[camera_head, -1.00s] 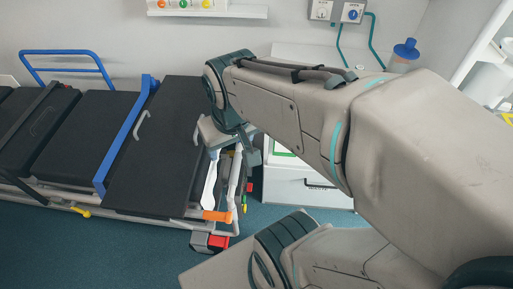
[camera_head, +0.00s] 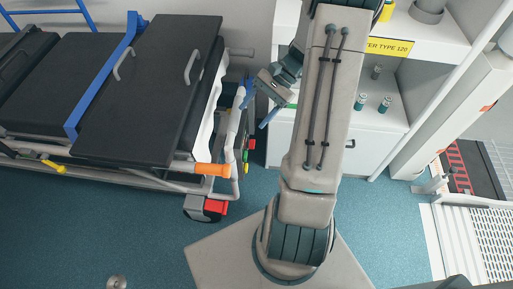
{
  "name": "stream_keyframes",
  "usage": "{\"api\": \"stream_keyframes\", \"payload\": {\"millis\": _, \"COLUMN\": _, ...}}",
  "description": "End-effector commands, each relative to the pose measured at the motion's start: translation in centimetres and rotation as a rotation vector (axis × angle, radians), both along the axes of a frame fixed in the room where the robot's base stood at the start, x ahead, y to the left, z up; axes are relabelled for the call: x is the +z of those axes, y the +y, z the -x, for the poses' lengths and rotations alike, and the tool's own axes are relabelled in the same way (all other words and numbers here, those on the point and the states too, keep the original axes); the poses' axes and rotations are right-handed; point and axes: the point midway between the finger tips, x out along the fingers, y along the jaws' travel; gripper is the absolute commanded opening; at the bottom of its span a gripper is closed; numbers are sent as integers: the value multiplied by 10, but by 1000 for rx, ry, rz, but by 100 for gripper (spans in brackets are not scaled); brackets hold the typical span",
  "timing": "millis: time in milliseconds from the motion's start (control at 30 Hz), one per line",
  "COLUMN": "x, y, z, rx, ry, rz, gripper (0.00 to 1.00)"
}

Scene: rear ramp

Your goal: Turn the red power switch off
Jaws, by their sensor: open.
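I cannot make out a red power switch in the head view. My gripper (camera_head: 254,113) is open, with its fingers pointing down and left beside the end of the stretcher. Nothing shows between the fingers, and it appears apart from the stretcher, though the depth is hard to judge. My arm hides part of the white cabinet behind it.
A black stretcher (camera_head: 150,95) with blue rails fills the left. It has an orange handle (camera_head: 212,170) and a red pedal (camera_head: 216,207). A white cabinet (camera_head: 378,150) with small bottles stands behind my arm. A ramp (camera_head: 470,170) lies at right.

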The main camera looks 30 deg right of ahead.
Motion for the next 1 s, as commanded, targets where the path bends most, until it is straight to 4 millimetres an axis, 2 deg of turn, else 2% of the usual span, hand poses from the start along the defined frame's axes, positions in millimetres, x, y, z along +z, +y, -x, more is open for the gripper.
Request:
{"api": "stream_keyframes", "payload": {"millis": 33, "x": -37, "y": -12, "z": -4, "rx": -64, "ry": 30, "rz": -58, "gripper": 62}}
{"api": "stream_keyframes", "payload": {"millis": 300, "x": -155, "y": -69, "z": -17, "rx": -396, "ry": 127, "rz": -379, "gripper": 62}}
{"api": "stream_keyframes", "payload": {"millis": 400, "x": -201, "y": -91, "z": -17, "rx": -518, "ry": 147, "rz": -501, "gripper": 62}}
{"api": "stream_keyframes", "payload": {"millis": 533, "x": -252, "y": -118, "z": -14, "rx": -658, "ry": 155, "rz": -646, "gripper": 62}}
{"api": "stream_keyframes", "payload": {"millis": 600, "x": -271, "y": -128, "z": -12, "rx": -715, "ry": 155, "rz": -706, "gripper": 62}}
{"api": "stream_keyframes", "payload": {"millis": 700, "x": -289, "y": -138, "z": -9, "rx": -768, "ry": 153, "rz": -762, "gripper": 62}}
{"api": "stream_keyframes", "payload": {"millis": 867, "x": -300, "y": -144, "z": -7, "rx": -806, "ry": 150, "rz": -802, "gripper": 62}}
{"api": "stream_keyframes", "payload": {"millis": 1000, "x": -301, "y": -137, "z": -13, "rx": -809, "ry": 149, "rz": -808, "gripper": 62}}
